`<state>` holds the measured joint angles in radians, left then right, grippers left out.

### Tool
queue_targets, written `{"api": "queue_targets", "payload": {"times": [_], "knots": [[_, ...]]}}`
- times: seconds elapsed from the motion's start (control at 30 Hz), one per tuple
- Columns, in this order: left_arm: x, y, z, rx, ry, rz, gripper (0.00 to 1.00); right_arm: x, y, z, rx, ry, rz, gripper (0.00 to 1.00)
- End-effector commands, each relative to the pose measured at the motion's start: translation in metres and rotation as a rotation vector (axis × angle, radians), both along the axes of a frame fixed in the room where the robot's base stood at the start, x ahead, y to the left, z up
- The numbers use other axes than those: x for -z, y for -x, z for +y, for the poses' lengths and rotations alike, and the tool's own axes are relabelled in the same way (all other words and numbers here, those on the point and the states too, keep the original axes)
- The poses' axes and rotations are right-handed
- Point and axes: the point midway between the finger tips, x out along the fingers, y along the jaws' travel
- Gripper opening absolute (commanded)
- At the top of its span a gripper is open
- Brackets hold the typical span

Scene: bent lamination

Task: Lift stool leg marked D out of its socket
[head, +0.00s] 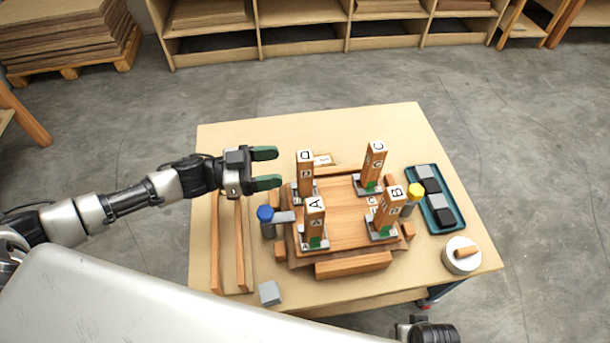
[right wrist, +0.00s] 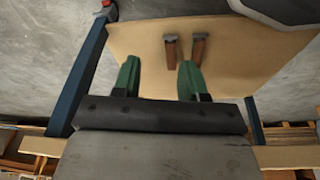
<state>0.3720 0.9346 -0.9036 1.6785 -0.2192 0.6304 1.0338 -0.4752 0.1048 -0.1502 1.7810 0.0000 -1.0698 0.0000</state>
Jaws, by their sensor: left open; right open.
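Stool leg D (head: 305,175) stands upright in a socket at the back left corner of the wooden stool seat (head: 345,215). The leg's foot is at a grey and green socket, partly hidden. Legs A (head: 314,222), C (head: 374,164) and B (head: 388,208) stand at the other corners. My left gripper (head: 267,168) is open and empty just left of leg D, its green fingers pointing right toward it, with a gap between. My right gripper (right wrist: 158,72) is open in the right wrist view, with nothing between its fingers.
A blue-capped bottle (head: 266,220) and a yellow-capped bottle (head: 412,199) stand beside the seat. A teal tray (head: 456,221) and a round white container (head: 461,262) are at right. Wooden strips (head: 240,250) lie at left. The table's back left is clear.

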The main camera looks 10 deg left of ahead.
Motion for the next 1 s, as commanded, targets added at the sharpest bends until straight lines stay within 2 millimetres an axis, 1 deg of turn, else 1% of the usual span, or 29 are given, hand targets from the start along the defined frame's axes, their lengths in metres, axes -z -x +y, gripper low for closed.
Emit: {"api": "queue_targets", "payload": {"times": [0.03, 0.1, 0.2, 0.37, 0.63, 0.77, 0.97, 1.0], "knots": [[-0.002, -0.004, -0.010, 0.002, 0.004, -0.003, 0.66, -0.001, 0.000, 0.000, 0.000, 0.000, 0.000, 0.43], [-0.001, -0.009, -0.020, 0.001, 0.004, -0.002, 0.66, -0.002, 0.000, 0.000, 0.000, 0.001, -0.001, 0.43], [-0.001, -0.013, -0.031, 0.001, 0.002, -0.002, 0.66, -0.003, -0.001, 0.000, 0.000, 0.001, -0.002, 0.43], [-0.002, -0.017, -0.041, 0.001, 0.002, -0.001, 0.66, -0.004, -0.001, 0.000, 0.000, 0.000, -0.003, 0.43], [-0.005, -0.033, -0.076, 0.001, 0.003, -0.001, 0.66, -0.014, -0.004, 0.001, 0.001, -0.002, -0.010, 0.43], [-0.005, -0.036, -0.084, -0.001, 0.001, 0.001, 0.66, -0.017, -0.005, 0.001, 0.002, -0.003, -0.012, 0.43], [-0.005, -0.036, -0.084, -0.001, 0.001, 0.001, 0.66, -0.018, -0.004, 0.001, 0.002, -0.002, -0.009, 0.43], [-0.005, -0.036, -0.084, -0.001, 0.001, 0.001, 0.63, -0.018, -0.004, 0.001, 0.002, -0.002, -0.009, 0.43]]}}
